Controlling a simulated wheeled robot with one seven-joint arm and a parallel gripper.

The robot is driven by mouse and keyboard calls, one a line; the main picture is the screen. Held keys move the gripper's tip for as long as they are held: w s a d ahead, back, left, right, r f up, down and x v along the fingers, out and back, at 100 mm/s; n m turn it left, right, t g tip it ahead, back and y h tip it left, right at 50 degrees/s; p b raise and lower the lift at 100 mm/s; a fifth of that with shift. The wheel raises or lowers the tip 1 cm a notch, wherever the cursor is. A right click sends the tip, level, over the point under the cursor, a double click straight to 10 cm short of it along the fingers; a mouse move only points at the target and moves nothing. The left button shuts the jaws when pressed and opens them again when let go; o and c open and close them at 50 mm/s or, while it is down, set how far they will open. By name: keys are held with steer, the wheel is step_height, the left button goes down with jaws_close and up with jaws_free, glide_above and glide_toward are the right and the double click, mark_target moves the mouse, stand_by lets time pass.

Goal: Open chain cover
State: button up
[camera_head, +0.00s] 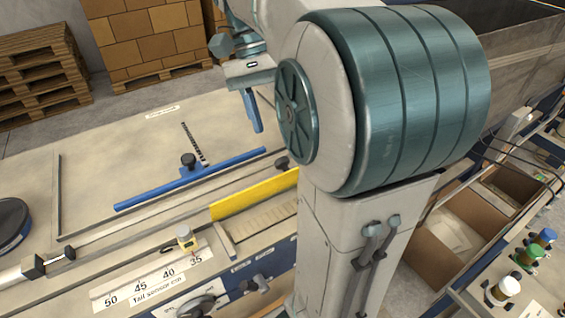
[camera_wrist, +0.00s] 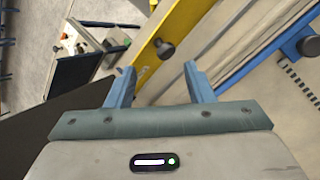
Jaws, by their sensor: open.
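The chain cover appears to be the long yellow strip (camera_head: 255,195) on the machine's front in the head view. Its right end is hidden behind my arm. In the wrist view the yellow strip (camera_wrist: 180,30) runs diagonally and carries a dark round knob (camera_wrist: 166,49). My gripper (camera_head: 254,126) hangs above the table in the head view, behind the strip in the picture. In the wrist view my gripper (camera_wrist: 158,80) has its two blue fingers apart with nothing between them. The knob shows beyond the fingertips, between their lines; no contact shows.
A blue bar (camera_head: 190,180) with a dark knob lies across the table behind the yellow strip. A numbered scale (camera_head: 150,280) and a small yellow-capped part (camera_head: 185,238) are at the front. Cartons (camera_head: 470,215) and colored buttons stand at the right. The table's left part is mostly clear.

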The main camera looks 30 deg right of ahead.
mark_target(282, 158)
steer(key=s+r+n+t+b, duration=0.25)
steer(key=r+n+t, duration=0.3)
steer(key=n, duration=0.45)
steer(key=shift+g, duration=0.25)
steer(key=f, duration=1.3)
steer(key=shift+s, duration=0.4)
steer(key=shift+r, duration=0.1)
jaws_close()
